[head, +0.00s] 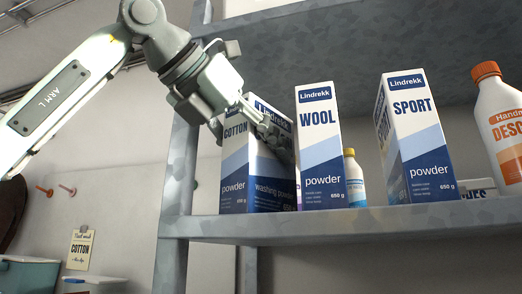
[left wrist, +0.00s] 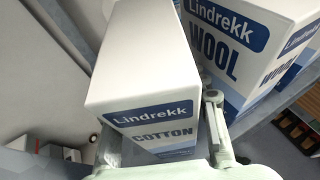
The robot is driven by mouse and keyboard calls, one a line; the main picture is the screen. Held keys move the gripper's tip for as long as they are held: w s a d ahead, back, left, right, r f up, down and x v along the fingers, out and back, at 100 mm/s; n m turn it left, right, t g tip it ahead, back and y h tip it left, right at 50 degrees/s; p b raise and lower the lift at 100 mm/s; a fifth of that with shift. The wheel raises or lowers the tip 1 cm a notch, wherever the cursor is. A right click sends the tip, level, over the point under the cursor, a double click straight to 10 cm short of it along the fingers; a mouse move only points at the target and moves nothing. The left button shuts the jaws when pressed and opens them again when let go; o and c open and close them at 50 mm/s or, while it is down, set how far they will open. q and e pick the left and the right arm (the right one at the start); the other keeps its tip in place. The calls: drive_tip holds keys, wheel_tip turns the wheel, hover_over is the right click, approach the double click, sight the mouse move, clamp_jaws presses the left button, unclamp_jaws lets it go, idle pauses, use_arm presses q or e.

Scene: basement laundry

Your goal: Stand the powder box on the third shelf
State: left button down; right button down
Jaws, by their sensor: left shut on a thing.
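The COTTON powder box (head: 236,180) is white and blue and stands upright at the left end of the metal shelf (head: 350,222) in the head view. Its base appears to touch the shelf. My left gripper (head: 252,122) reaches in from the upper left and is shut on the upper part of this box. In the left wrist view the COTTON box (left wrist: 150,75) sits between the two fingers, its white top towards the camera. Part of its front is hidden by a finger in the head view. My right gripper is not in view.
The WOOL box (head: 320,150) stands close on the right, then the SPORT box (head: 410,140) and an orange-capped bottle (head: 500,125). A yellow-capped bottle (head: 353,178) is behind. A metal post (head: 178,180) bounds the left end; another shelf (head: 330,45) is above.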

sight(236, 122)
use_arm(q)
drive_tip(key=c, duration=1.1)
unclamp_jaws()
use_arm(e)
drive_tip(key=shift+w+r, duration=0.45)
use_arm(q)
drive_tip(key=shift+r, duration=0.1)
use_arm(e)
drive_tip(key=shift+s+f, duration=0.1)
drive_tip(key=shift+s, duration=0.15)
use_arm(q)
drive_tip(key=shift+s+a+r, duration=0.15)
drive_tip(key=shift+s+a, duration=0.1)
drive_tip(key=b+v, duration=0.1)
drive_tip(key=v, duration=1)
drive_tip(key=shift+s+a, duration=0.1)
drive_tip(key=shift+s, duration=0.05)
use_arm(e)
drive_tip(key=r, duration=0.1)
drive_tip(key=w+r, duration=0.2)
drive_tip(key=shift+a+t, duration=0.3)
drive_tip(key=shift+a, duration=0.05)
